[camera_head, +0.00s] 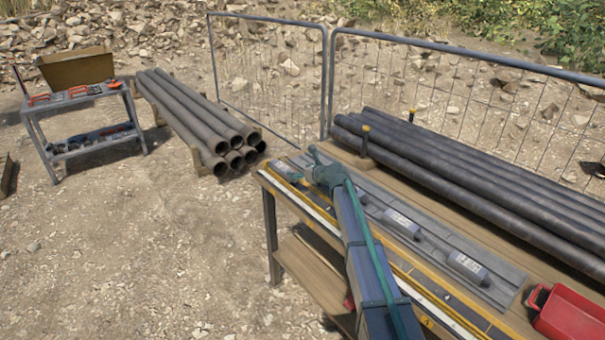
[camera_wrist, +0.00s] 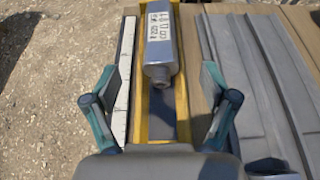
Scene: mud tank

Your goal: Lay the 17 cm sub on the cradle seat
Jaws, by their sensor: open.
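A grey cylindrical sub (camera_wrist: 158,45) with a narrower threaded end and a white label lies lengthwise in a yellow-edged strip with a dark floor (camera_wrist: 162,128) on the bench. Its label is only partly legible and looks like 17 cm. Its far end is cut off by the frame. My gripper (camera_wrist: 160,78) is open and empty, its fingers either side of the sub's near end in the wrist view. I cannot tell the height gap. In the head view my gripper (camera_head: 318,168) is over the bench's far end. Two more labelled grey subs (camera_head: 403,224) (camera_head: 467,268) lie on the grey grooved rack.
A red box (camera_head: 568,315) stands at the right. A white ruler strip (camera_wrist: 124,80) runs left of the sub. A pipe stack (camera_head: 200,120) and tool cart (camera_head: 80,125) stand apart.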

